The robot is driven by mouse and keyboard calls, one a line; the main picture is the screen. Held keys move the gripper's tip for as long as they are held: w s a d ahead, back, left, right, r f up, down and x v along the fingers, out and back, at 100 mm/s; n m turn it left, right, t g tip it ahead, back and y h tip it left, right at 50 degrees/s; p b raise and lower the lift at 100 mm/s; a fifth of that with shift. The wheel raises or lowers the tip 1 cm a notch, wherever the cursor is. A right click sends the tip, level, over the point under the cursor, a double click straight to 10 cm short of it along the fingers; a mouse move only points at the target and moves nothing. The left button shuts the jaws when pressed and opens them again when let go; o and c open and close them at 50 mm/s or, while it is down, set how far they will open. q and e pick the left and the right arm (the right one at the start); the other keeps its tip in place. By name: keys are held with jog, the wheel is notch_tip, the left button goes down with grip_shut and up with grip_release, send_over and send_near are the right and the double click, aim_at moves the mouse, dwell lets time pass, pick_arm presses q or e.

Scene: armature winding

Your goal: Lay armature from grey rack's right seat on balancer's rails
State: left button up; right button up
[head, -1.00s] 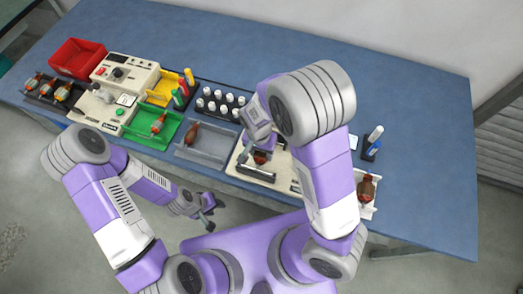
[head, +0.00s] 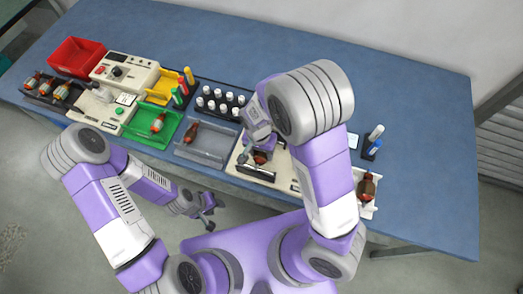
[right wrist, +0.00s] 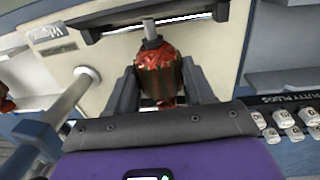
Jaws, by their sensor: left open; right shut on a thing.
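My right gripper (head: 262,148) is shut on a red-brown armature (head: 264,157) over the cream balancer (head: 243,160). In the right wrist view the armature (right wrist: 160,75) sits between both fingers, its shaft end pointing at a dark rail (right wrist: 110,22). Whether the shaft touches the rails I cannot tell; the far shaft end is hidden. The near dark rail shows in the head view (head: 256,173). My left gripper (head: 205,203) is open and empty, in front of the table edge. A grey tray (head: 215,153) left of the balancer holds one armature (head: 191,133) at its left.
A dark rack (head: 72,104) with several armatures stands at far left, beside a red bin (head: 76,57). A green tray (head: 140,133) holds an armature. Another armature (head: 367,188) is at right. The back of the table is clear.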

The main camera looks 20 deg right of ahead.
dwell(0.3)
jog(key=o, duration=1.4)
jog(key=r, duration=0.2)
jog(key=r+p, duration=0.1)
jog(key=r, duration=0.2)
jog(key=r+p, duration=0.1)
jog(key=r, duration=0.1)
jog(key=shift+w+a+r, duration=0.15)
jog(key=shift+a+r, duration=0.1)
